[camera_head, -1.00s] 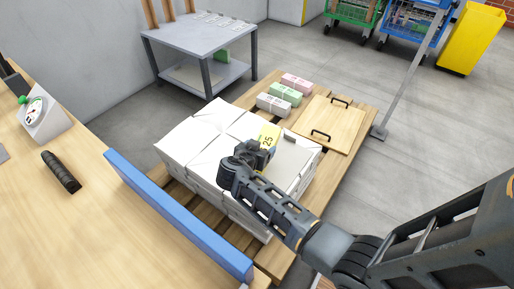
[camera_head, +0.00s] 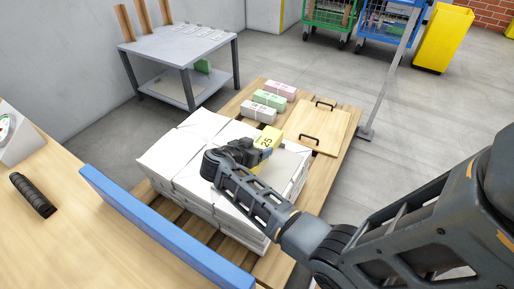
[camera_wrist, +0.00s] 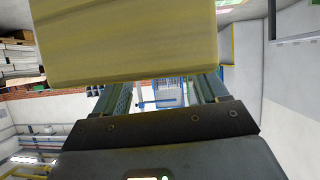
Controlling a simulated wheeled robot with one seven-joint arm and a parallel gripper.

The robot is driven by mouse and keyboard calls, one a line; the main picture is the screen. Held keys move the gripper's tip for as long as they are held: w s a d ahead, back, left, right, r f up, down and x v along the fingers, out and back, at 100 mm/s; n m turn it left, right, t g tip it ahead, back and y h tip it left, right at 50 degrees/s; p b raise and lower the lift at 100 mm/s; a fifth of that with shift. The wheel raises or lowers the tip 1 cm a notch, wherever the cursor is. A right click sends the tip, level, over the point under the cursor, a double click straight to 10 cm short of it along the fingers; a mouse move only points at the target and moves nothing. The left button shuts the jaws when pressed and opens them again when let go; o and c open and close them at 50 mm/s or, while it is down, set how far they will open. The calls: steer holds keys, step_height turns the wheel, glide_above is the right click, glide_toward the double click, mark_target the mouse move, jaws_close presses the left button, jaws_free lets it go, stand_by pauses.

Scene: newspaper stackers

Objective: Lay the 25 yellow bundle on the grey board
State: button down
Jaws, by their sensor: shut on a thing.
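The yellow bundle (camera_head: 268,141) marked 25 is in the jaws of my gripper (camera_head: 258,155), above the white stacks. In the wrist view the yellow bundle (camera_wrist: 130,45) fills the upper middle, with my gripper's fingers (camera_wrist: 165,92) at its underside. The grey board (camera_head: 290,166) appears as a grey top on the right part of the stack, just right of and below the bundle. My gripper and arm partly cover it. I cannot tell the height of the bundle above it.
White paper stacks (camera_head: 176,152) stand on a wooden pallet (camera_head: 345,110). Pink (camera_head: 280,91), green (camera_head: 269,99) and grey (camera_head: 259,112) bundles lie behind. A wooden board with two handles (camera_head: 325,124) lies at right. A blue rail (camera_head: 160,229) edges the desk in front.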

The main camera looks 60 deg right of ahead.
steer(key=shift+f+b, duration=3.3)
steer(key=shift+f, duration=0.25)
steer(key=shift+f+b, duration=0.55)
jaws_free()
steer(key=shift+f, duration=0.1)
steer(key=shift+p+v, duration=0.95)
steer(key=shift+v, duration=3)
